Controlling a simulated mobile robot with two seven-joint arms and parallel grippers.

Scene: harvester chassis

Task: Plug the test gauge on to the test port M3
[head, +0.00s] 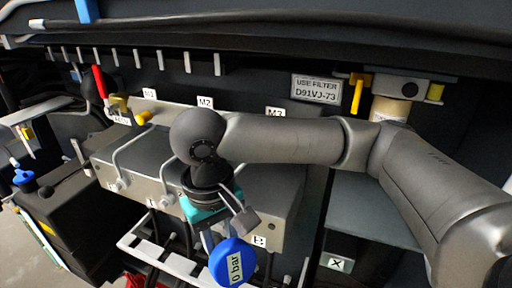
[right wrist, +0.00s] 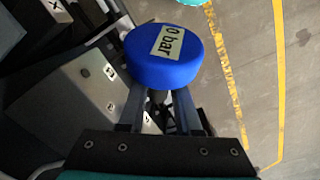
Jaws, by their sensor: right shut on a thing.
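The test gauge is a round blue disc (head: 232,262) with a "0 bar" label, at the lower middle of the head view. It also shows in the right wrist view (right wrist: 165,62), beyond the fingers. My right gripper (head: 224,232) is shut on the gauge, its fingers (right wrist: 160,108) close around the part behind the disc. It holds the gauge in front of the grey block (head: 285,210), apart from the labels. The M3 label (head: 275,113) is at the block's back right. The port at M3 is hidden behind my right forearm. My left gripper is not in view.
Labels M1 (head: 149,93) and M2 (head: 205,103) stand left of M3. Bent metal pipes (head: 128,150) cross the block's left part. A red lever (head: 100,82), a yellow lever (head: 357,97) and a filter sign (head: 316,89) are behind. A metal rack (head: 160,258) lies below.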

